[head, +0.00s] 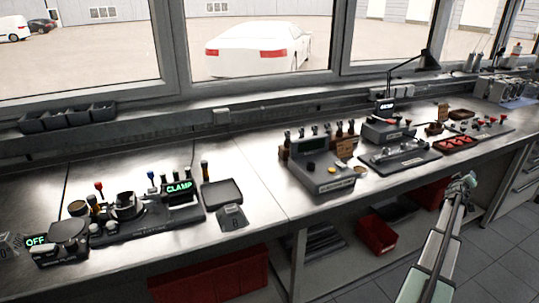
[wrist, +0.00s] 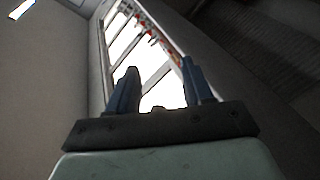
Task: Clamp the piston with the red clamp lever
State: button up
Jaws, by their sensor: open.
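The piston fixture (head: 140,222) stands on the left part of the bench in the head view. A round dark piston-like part (head: 124,205) sits in it. A red-knobbed lever (head: 99,188) stands upright at the fixture's left rear, and a blue-knobbed lever (head: 151,178) stands behind it. A green "CLAMP" sign (head: 179,188) is lit at its right. My gripper (head: 468,182) is far to the right, in front of the bench edge, away from the fixture. In the wrist view my gripper (wrist: 160,85) has its two fingers apart with nothing between them.
A small box with a lit "OFF" sign (head: 37,240) and a scale (head: 231,217) flank the fixture. A grey console (head: 330,173) stands mid-bench. A lamp (head: 428,60) and more fixtures are at the right. Red bins (head: 376,235) sit below. The bench front between scale and console is clear.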

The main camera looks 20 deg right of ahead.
jog(key=s+d+r+h, duration=0.1)
jog(key=s+d+r, duration=0.15)
jog(key=r, duration=0.35)
jog(key=s+d+r+h, duration=0.1)
jog(key=s+d+r, duration=0.15)
jog(key=r, duration=0.25)
jog(key=w+a+r+m+t+y, duration=0.1)
jog(key=w+a+r+t+y, duration=0.1)
jog(key=w+a, duration=1.25)
jog(key=w+a+r+m+t+y, duration=0.1)
jog(key=w+a+r+t+y, duration=0.1)
jog(key=w+a, duration=1.25)
jog(key=w+a+y, duration=0.2)
jog(key=w+a, duration=0.5)
jog(key=a, duration=0.6)
jog(key=w+a+n+y, duration=0.1)
jog(key=w+a+y, duration=0.1)
jog(key=w+a, duration=0.85)
jog(key=w+a+y, duration=0.2)
jog(key=w+a, duration=0.3)
jog(key=a, duration=1)
jog(key=w+a+n+y, duration=0.2)
jog(key=a, duration=0.6)
jog(key=w+a+n+y, duration=0.1)
jog(key=w+a+n, duration=0.1)
jog(key=a, duration=0.5)
jog(key=n+g+y, duration=0.8)
jog(key=n, duration=0.5)
send_near(98, 183)
jog(key=x, duration=0.9)
